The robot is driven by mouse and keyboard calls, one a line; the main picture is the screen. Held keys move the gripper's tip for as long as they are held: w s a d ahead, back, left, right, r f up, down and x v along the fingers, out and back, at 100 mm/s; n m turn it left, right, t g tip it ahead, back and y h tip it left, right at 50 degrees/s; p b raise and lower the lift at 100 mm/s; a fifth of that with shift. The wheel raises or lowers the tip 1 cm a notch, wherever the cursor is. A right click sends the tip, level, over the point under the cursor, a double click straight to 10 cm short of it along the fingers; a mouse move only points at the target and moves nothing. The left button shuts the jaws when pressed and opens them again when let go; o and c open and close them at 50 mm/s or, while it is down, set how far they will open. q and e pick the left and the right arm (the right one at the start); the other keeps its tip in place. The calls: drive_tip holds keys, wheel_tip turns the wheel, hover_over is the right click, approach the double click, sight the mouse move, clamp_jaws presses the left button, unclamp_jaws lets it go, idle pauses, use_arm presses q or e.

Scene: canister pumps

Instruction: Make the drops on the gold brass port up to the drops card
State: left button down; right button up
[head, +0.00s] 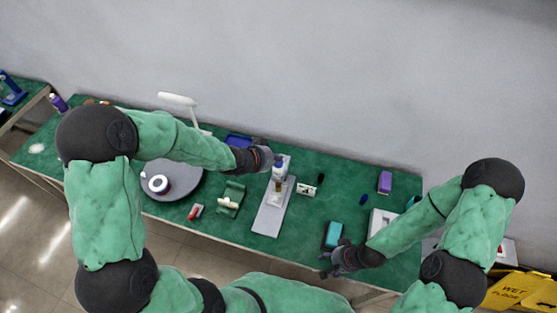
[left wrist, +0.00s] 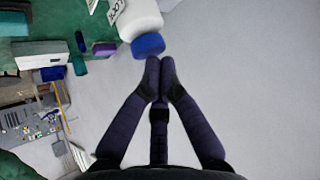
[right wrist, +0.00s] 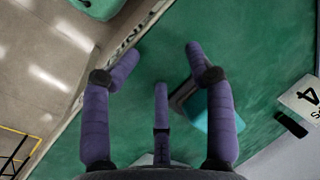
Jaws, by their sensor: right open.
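A white bottle with a blue top (head: 281,168) stands at the far end of a grey board (head: 270,215). A small brass-coloured piece (head: 277,186) sits in front of it; drops on it are too small to make out. My left gripper (head: 272,158) is beside the blue top. In the left wrist view its fingertips (left wrist: 160,68) are together, close to the blue cap (left wrist: 148,45), with nothing visible between them. A white card (head: 306,190) stands right of the board; in the right wrist view a card (right wrist: 304,97) shows a 4. My right gripper (right wrist: 161,55) is open and empty.
A teal block (head: 333,234) lies close to my right gripper. A round grey disc (head: 187,190) with a white-rimmed item, a green stand (head: 231,197), a red item (head: 196,211) and a purple box (head: 385,181) are on the green table. The wall is behind.

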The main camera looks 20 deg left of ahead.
drive_tip(key=shift+s+f, duration=0.1)
drive_tip(key=shift+s, duration=0.1)
use_arm(q)
drive_tip(key=shift+r+p, duration=0.35)
drive_tip(key=shift+p, duration=0.15)
use_arm(e)
drive_tip(key=shift+s+r, duration=0.1)
drive_tip(key=shift+r, duration=0.25)
use_arm(q)
drive_tip(key=shift+w+r+p, duration=0.1)
drive_tip(key=shift+r+p, duration=0.55)
use_arm(e)
drive_tip(key=shift+w+r, duration=0.2)
drive_tip(key=shift+r, duration=0.5)
use_arm(q)
drive_tip(key=shift+r, duration=0.1)
use_arm(e)
drive_tip(key=shift+r, duration=0.1)
use_arm(q)
wheel_tip(320, 180, up, 5)
drive_tip(key=p, duration=0.5)
use_arm(e)
wheel_tip(320, 180, up, 5)
drive_tip(key=shift+f, duration=0.1)
drive_tip(key=shift+f, duration=0.1)
